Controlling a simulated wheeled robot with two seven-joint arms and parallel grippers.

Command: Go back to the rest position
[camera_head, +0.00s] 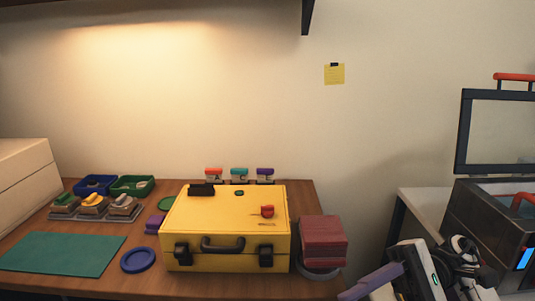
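No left arm or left gripper shows in the head view. At the lower right, white and black parts of my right arm (420,272) rise from the bottom edge, to the right of the wooden table. The fingertips of my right gripper cannot be made out, so its opening and any hold are unclear. A purple-grey bar (372,282) lies at a slant beside these parts; I cannot tell whether it is held. A closed yellow case (228,231) with a dark handle stands on the table (110,285), with a small red piece (267,211) on top.
A dark red block (323,240) sits on a grey round base right of the case. A blue dish (138,260), a teal mat (62,254), and blue (95,177) and green bins (132,178) are left. An open-lidded machine (492,232) stands far right.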

